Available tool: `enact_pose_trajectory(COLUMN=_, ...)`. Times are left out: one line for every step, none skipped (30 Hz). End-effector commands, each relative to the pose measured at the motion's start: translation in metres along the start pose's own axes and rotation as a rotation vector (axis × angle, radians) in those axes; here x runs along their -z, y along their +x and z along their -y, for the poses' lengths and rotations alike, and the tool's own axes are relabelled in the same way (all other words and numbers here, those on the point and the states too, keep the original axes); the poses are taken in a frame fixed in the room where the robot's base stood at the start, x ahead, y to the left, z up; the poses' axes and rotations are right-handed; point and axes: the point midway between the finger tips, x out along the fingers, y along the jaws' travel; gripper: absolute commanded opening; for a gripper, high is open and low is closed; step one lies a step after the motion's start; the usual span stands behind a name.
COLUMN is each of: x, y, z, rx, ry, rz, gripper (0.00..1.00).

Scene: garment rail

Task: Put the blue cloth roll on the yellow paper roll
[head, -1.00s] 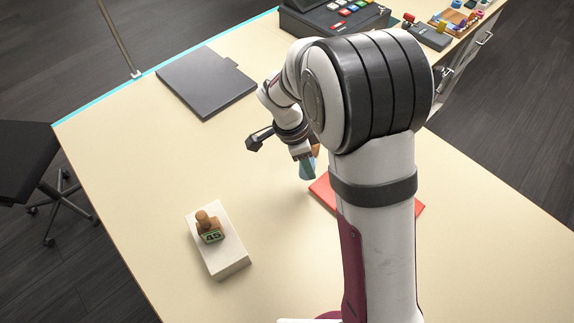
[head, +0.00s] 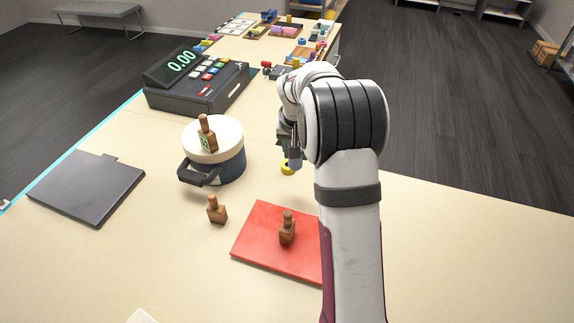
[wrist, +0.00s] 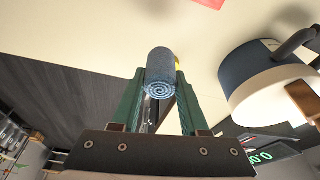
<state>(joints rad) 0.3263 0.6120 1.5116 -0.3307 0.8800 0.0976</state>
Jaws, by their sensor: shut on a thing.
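The blue cloth roll (wrist: 160,72), with a spiral end, is held between the green fingers of my gripper (wrist: 160,84) in the wrist view. In the head view my gripper (head: 289,145) points down and the blue roll (head: 295,160) shows below it, partly hidden by my arm. The yellow paper roll (head: 287,168) is just below and left of the blue roll in the head view. In the wrist view only a yellow sliver (wrist: 177,62) shows beside the blue roll. I cannot tell whether the two rolls touch.
A pot (head: 228,166) with a stamp (head: 207,133) on its lid stands left of the gripper. A red board (head: 262,252) bears a wooden stamp (head: 287,229); another stamp (head: 217,209) stands nearby. A cash register (head: 200,85) and dark folder (head: 86,188) are further left.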

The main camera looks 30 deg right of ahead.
Motion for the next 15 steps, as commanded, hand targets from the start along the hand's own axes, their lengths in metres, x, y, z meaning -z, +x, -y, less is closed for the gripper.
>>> enact_pose_trajectory(x=0.017, y=0.003, z=-0.018, rx=0.017, ry=-0.054, rz=0.000, gripper=0.00)
enact_pose_trajectory(x=0.025, y=0.004, z=-0.028, rx=0.029, ry=-0.098, rz=0.000, gripper=0.00)
enact_pose_trajectory(x=0.036, y=0.005, z=-0.040, rx=0.044, ry=-0.153, rz=0.000, gripper=0.00)
enact_pose_trajectory(x=0.042, y=0.006, z=-0.048, rx=0.055, ry=-0.189, rz=0.001, gripper=0.00)
enact_pose_trajectory(x=0.048, y=0.006, z=-0.056, rx=0.063, ry=-0.221, rz=0.001, gripper=0.00)
enact_pose_trajectory(x=0.054, y=0.007, z=-0.064, rx=0.073, ry=-0.258, rz=0.001, gripper=0.00)
enact_pose_trajectory(x=0.058, y=0.007, z=-0.068, rx=0.080, ry=-0.280, rz=0.002, gripper=0.00)
enact_pose_trajectory(x=0.061, y=0.007, z=-0.073, rx=0.084, ry=-0.300, rz=0.002, gripper=0.00)
enact_pose_trajectory(x=0.064, y=0.007, z=-0.076, rx=0.089, ry=-0.319, rz=0.003, gripper=0.00)
enact_pose_trajectory(x=0.065, y=0.009, z=-0.076, rx=0.092, ry=-0.331, rz=0.003, gripper=0.00)
enact_pose_trajectory(x=0.066, y=0.012, z=-0.073, rx=0.094, ry=-0.339, rz=0.004, gripper=0.00)
enact_pose_trajectory(x=0.067, y=0.017, z=-0.066, rx=0.095, ry=-0.346, rz=0.005, gripper=0.00)
enact_pose_trajectory(x=0.068, y=0.022, z=-0.058, rx=0.096, ry=-0.350, rz=0.006, gripper=0.00)
enact_pose_trajectory(x=0.069, y=0.029, z=-0.049, rx=0.096, ry=-0.350, rz=0.006, gripper=0.00)
enact_pose_trajectory(x=0.070, y=0.037, z=-0.035, rx=0.096, ry=-0.351, rz=0.006, gripper=0.00)
